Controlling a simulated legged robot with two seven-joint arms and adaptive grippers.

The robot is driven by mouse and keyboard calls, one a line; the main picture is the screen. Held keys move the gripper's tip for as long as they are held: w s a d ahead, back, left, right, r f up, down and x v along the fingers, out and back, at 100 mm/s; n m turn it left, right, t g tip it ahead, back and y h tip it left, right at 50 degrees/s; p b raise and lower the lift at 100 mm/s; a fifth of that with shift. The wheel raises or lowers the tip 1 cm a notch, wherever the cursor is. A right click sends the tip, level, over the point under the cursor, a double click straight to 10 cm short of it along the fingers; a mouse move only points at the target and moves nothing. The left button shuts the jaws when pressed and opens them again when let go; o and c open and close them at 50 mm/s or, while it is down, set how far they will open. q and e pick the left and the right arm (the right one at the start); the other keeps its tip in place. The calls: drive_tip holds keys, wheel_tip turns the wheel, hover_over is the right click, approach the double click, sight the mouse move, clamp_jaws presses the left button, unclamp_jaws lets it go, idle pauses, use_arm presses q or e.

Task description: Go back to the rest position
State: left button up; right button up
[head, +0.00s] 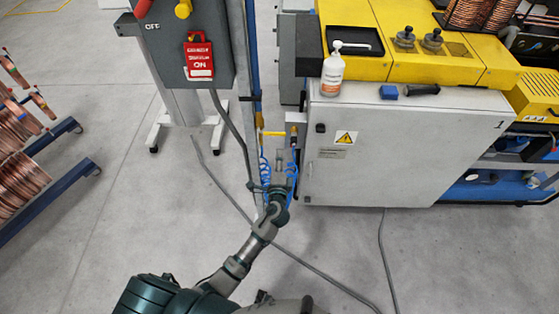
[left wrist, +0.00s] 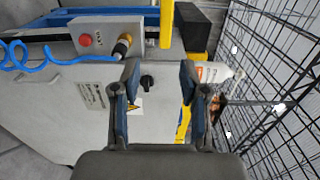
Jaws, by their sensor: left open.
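My left arm reaches up from the bottom of the head view. My left gripper (head: 280,162) is in front of the blue post (head: 254,60) and the left side of the white cabinet (head: 400,150). In the left wrist view its two fingers (left wrist: 160,78) stand apart with nothing between them. Beyond them are the cabinet front (left wrist: 80,105), a dark knob (left wrist: 148,82) and a yellow bar (left wrist: 166,22). A blue coiled hose (head: 265,167) shows close beside the gripper; whether they touch I cannot tell. My right gripper is not in view.
A grey control box (head: 180,40) with a red tag (head: 199,58) stands at the upper left. A white pump bottle (head: 332,72) stands on the cabinet. Copper coils (head: 20,185) are on a blue rack at the left. Cables cross the open grey floor (head: 120,200).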

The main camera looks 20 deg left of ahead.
use_arm(q)
drive_tip(key=shift+s+d, duration=0.15)
drive_tip(key=shift+s, duration=0.15)
drive_tip(key=s+f+n+g+h, duration=0.1)
drive_tip(key=s+f+g, duration=0.1)
drive_tip(key=f, duration=0.8)
drive_tip(key=s+f+g+h, duration=0.2)
drive_tip(key=f+g, duration=0.1)
drive_tip(key=f, duration=0.8)
drive_tip(key=s+f+n+g, duration=0.35)
drive_tip(key=s+f, duration=0.85)
drive_tip(key=f, duration=0.5)
drive_tip(key=s+a+f+n+g, duration=0.1)
drive_tip(key=s+f, duration=0.5)
drive_tip(key=s, duration=0.6)
drive_tip(key=s+a+f+n+g+h, duration=0.1)
drive_tip(key=s+f+n+g, duration=0.3)
drive_tip(key=s, duration=0.9)
drive_tip(key=s+a+f+n+g+h, duration=0.1)
drive_tip(key=s+a+f+n+g, duration=0.2)
drive_tip(key=s+f, duration=0.5)
drive_tip(key=s, duration=0.4)
drive_tip(key=shift+s+f, duration=0.15)
drive_tip(key=shift+s, duration=0.25)
